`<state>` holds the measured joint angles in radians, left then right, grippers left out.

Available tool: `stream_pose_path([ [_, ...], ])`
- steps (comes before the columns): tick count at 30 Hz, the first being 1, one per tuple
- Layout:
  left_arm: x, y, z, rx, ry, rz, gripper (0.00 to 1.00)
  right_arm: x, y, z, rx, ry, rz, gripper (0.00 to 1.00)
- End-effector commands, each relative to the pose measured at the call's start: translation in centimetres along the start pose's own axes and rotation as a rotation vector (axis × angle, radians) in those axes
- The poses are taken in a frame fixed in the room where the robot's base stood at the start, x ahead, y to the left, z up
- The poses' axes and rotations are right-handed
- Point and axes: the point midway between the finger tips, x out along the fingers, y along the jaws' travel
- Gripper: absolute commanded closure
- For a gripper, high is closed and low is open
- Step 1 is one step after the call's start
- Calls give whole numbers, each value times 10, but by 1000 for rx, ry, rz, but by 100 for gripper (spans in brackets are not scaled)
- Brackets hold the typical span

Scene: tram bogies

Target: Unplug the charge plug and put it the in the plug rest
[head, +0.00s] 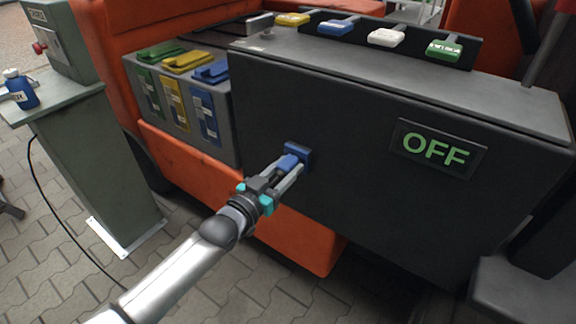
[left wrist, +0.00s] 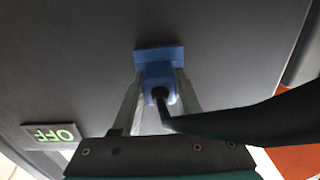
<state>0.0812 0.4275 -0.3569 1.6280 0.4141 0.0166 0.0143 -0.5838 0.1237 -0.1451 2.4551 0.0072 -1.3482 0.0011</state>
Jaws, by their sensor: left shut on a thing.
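The blue charge plug (head: 288,162) sits at a blue socket (head: 299,153) on the front of a dark cabinet. My left gripper (head: 291,170) is shut on the plug, one finger on each side. In the left wrist view the plug (left wrist: 159,82) meets the blue socket plate (left wrist: 158,55) with no clear gap, and a thick black cable (left wrist: 230,121) runs from its back to the right. I cannot make out which thing is the plug rest. My right gripper is out of view.
The dark cabinet (head: 350,200) has a green "OFF" sign (head: 436,148). Left of it are lidded bins (head: 183,105). Coloured handled tools (head: 386,38) lie along its top back. A grey-green pedestal (head: 100,165) with a blue bottle (head: 22,92) stands at left.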

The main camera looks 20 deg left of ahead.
Motion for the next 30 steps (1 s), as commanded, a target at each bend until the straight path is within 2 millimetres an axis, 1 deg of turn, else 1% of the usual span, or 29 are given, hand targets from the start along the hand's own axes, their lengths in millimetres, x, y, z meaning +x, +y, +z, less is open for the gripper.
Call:
stream_pose_path([
  [1,0,0,0,0,0,0,71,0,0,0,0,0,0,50],
  [6,0,0,0,0,0,0,90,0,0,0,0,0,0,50],
  [9,0,0,0,0,0,0,100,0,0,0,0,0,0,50],
  [23,0,0,0,0,1,0,100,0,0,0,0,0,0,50],
  [30,-8,0,-1,0,-2,0,100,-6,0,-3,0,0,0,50],
])
